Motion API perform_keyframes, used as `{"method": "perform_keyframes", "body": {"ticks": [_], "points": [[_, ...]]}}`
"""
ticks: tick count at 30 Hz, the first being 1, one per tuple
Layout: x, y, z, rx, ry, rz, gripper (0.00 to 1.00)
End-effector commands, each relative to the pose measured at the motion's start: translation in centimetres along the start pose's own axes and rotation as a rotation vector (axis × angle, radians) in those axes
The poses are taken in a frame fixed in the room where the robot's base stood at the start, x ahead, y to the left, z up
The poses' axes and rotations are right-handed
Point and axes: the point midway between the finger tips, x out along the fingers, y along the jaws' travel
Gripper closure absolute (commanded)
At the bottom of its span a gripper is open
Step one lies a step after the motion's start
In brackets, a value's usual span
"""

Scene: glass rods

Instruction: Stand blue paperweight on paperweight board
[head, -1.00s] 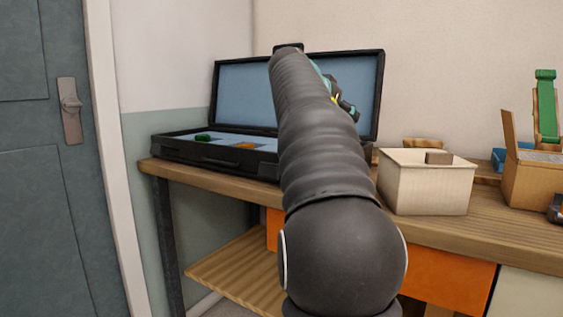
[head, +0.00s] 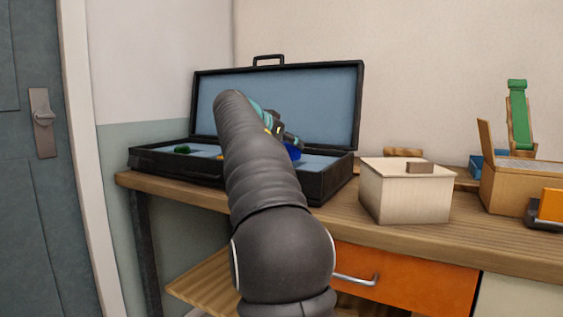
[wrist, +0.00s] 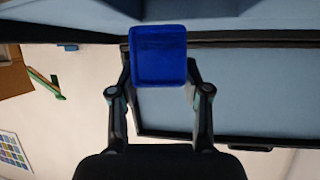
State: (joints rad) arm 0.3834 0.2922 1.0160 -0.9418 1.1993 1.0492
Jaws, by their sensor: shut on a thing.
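The blue paperweight (wrist: 158,56) is a deep blue block with rounded corners, seen large between my fingers in the wrist view. My gripper (head: 292,143) is shut on it. In the head view, a small part of the blue paperweight (head: 293,152) shows below the gripper, at the right part of the open case. I cannot tell whether it touches the case lining. My arm covers part of the case. I cannot identify the paperweight board for certain.
The open black case (head: 330,187) has a pale blue lining and holds a green piece (head: 182,149). A cream box (head: 390,195) stands to its right on the wooden bench (head: 440,231). A wooden box (head: 510,190) and green stand (head: 519,115) are farther right.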

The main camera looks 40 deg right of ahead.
Motion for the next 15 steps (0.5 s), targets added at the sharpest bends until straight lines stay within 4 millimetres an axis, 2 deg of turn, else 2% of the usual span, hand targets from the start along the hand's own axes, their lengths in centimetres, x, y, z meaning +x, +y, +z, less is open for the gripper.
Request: {"method": "perform_keyframes", "body": {"ticks": [3,6,8,15], "points": [[0.2,-1.7,0.9,-0.001,0.000,-0.001,0.99],[0.3,-2.3,1.3,0.001,0.001,-0.001,0.99],[0.4,-2.4,1.5,0.000,0.001,0.000,0.99],[1.7,-2.4,4.2,-0.001,0.000,0.001,0.99]]}}
